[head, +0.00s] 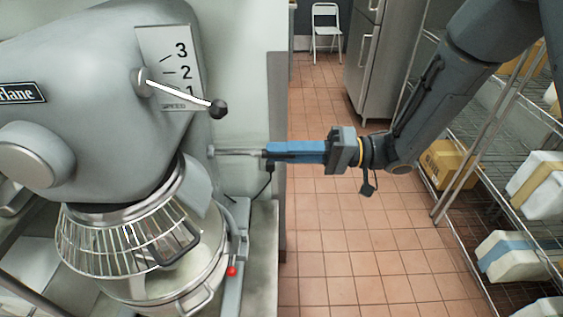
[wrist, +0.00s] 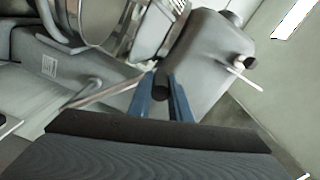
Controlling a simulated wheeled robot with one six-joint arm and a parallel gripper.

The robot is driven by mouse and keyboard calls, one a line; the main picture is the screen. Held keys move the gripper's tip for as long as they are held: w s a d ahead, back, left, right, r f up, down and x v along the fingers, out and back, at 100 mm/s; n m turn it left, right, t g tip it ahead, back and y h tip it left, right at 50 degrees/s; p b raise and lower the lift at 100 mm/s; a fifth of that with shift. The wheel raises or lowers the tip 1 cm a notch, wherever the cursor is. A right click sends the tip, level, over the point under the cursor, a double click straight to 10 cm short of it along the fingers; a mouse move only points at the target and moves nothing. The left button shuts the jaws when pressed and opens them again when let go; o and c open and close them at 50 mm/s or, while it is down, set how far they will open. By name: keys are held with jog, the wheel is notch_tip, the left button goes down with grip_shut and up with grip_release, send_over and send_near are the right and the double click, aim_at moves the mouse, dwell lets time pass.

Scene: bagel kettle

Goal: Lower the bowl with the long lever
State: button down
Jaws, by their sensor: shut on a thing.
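The long lever (head: 235,152) is a thin metal rod that runs roughly level from the mixer's right side to my gripper. My gripper (head: 268,151) has blue fingers and is shut on the lever's end. In the wrist view my gripper (wrist: 164,82) closes around a dark grip (wrist: 161,92), and the lever's rod (wrist: 108,90) slants down to the left from it. The metal bowl (head: 150,293) sits low under the mixer head, below the wire guard (head: 105,245). The guard and the frame hide part of the bowl.
The big grey mixer (head: 90,100) fills the left. A shorter speed lever with a black knob (head: 218,109) sticks out above my gripper, by a 1-2-3 plate. A red knob (head: 232,271) is lower down. Wire shelves with boxes (head: 445,165) stand right; tiled floor (head: 340,240) between is clear.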

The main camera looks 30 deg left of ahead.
jog(key=shift+w+a+r, duration=0.1)
jog(key=shift+w+r, duration=0.15)
jog(key=shift+r, duration=0.05)
jog(key=c, duration=1.6)
grip_release()
jog(key=shift+c, duration=0.2)
jog(key=shift+w+d+f, duration=0.1)
jog(key=shift+w+d, duration=0.15)
jog(key=shift+d, duration=0.15)
jog(key=b+v, duration=0.3)
jog(key=v, duration=0.4)
